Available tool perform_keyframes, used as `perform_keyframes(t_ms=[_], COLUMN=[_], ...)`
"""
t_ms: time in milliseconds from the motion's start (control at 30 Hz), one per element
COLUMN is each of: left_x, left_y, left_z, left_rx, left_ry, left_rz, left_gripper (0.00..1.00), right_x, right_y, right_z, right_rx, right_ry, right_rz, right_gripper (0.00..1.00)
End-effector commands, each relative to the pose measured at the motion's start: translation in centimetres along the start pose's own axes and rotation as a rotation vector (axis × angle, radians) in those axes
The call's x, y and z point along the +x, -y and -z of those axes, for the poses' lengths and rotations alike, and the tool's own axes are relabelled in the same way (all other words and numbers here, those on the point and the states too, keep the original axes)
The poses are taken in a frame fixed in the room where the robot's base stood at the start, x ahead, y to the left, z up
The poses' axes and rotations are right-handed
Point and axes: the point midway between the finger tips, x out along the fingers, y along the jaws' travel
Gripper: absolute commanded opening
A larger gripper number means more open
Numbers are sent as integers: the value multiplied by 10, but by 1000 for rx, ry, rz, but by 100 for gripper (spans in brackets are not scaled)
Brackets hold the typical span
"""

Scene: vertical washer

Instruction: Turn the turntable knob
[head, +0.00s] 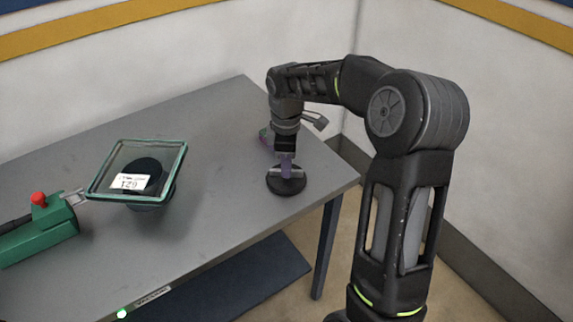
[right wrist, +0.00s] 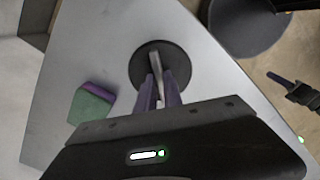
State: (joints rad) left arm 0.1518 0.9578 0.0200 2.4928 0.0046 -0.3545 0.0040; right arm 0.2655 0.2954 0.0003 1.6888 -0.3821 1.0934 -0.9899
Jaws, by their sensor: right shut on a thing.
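The turntable knob is a black round disc (head: 287,181) with a light grey raised bar across its top, at the right end of the grey table. My right gripper (head: 286,166) reaches straight down onto it from above. In the right wrist view the disc (right wrist: 160,56) lies past the purple fingertips (right wrist: 159,85). The fingers are shut on the grey bar (right wrist: 156,70), one on each side. My left gripper is in neither view.
A green-framed glass pane (head: 137,170) with a white label is over a dark round stand on the table. A green device with a red button (head: 39,199) stands at the left. A green and purple sponge (right wrist: 91,103) lies beside the knob. The front middle tabletop is free.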

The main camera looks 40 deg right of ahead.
Motion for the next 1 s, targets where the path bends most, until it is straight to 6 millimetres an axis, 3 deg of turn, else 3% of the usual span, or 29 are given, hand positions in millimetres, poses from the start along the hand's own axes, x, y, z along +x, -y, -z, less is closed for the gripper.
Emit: perform_keyframes(t_ms=[567,600,800,1000], left_x=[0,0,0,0], left_y=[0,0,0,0], left_z=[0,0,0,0], left_rx=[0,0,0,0], left_ry=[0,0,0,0], left_rz=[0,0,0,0], left_gripper=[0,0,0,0], right_x=[-1,-1,-1,0], right_y=[-1,-1,0,0], right_z=[1,1,0,0], right_rx=[-48,-48,-48,-47], right_ry=[-2,-2,-1,-1], right_rz=[-4,-4,-2,-1], right_gripper=[0,12,29,33])
